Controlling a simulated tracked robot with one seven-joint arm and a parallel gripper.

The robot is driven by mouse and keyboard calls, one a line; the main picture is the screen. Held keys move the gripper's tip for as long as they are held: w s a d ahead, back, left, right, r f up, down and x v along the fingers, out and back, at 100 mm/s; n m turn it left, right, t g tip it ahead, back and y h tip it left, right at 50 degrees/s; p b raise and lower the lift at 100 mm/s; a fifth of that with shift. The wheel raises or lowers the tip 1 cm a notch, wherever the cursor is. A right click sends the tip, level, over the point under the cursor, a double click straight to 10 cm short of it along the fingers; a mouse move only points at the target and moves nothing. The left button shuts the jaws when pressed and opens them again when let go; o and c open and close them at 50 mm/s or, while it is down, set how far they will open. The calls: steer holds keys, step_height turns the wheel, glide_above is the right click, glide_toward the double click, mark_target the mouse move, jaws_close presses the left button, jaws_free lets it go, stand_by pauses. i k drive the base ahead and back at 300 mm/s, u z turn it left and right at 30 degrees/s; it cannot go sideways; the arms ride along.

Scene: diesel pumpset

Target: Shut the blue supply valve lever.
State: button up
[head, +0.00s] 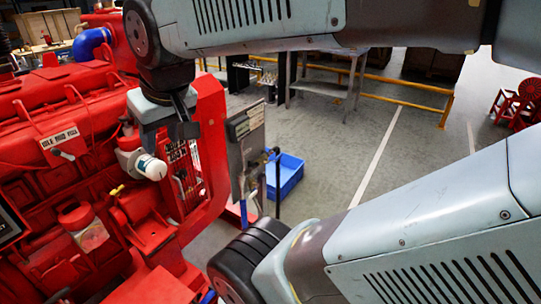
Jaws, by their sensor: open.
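My gripper (183,128) hangs from my arm at the upper left, pointing down beside the red engine. It is open, and I see nothing held between its fingers. It is above and right of a white round cap (151,167) on the engine; I cannot tell whether they touch. I cannot make out the blue supply valve lever for certain. A small blue upright piece (243,212) shows low by the grey panel post, right of the engine and apart from my gripper. Another blue bit (208,297) shows at the bottom edge, mostly hidden.
The red engine (60,95) fills the left, with a yellow lever (117,190) and a throttle plate (60,138). A grey panel (245,122), a blue crate (287,177) and a yellow rail (405,101) stand beyond. The floor at centre right is clear.

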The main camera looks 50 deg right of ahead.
mark_target(279, 157)
steer(key=u, duration=1.2)
steer(key=i, duration=0.1)
steer(key=z, duration=2.7)
